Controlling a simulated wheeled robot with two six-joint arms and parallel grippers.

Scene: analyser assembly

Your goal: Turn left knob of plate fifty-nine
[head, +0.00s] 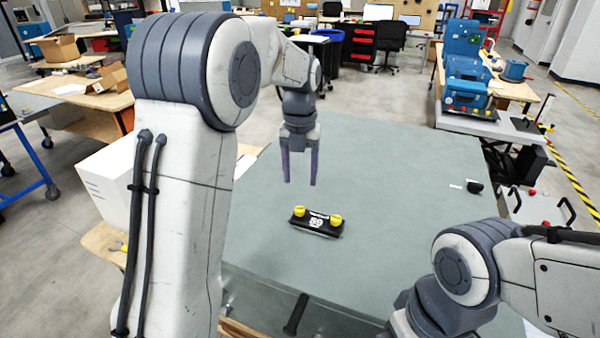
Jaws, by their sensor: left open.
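A black plate (317,223) with a white marking lies on the grey-green table (380,160). It carries two yellow knobs: the left knob (300,210) at its left end and the right knob (336,220) at its right end. The number on the plate is too small to read surely. My left gripper (300,183) is open and empty, its fingers pointing down, above the table and apart from the plate. My right arm shows at the lower right, but its gripper is out of view.
A small black object (474,187) and a white strip lie near the table's right edge. A blue machine (463,70) stands on a bench at the back right. A white box (108,188) stands at left. The table around the plate is clear.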

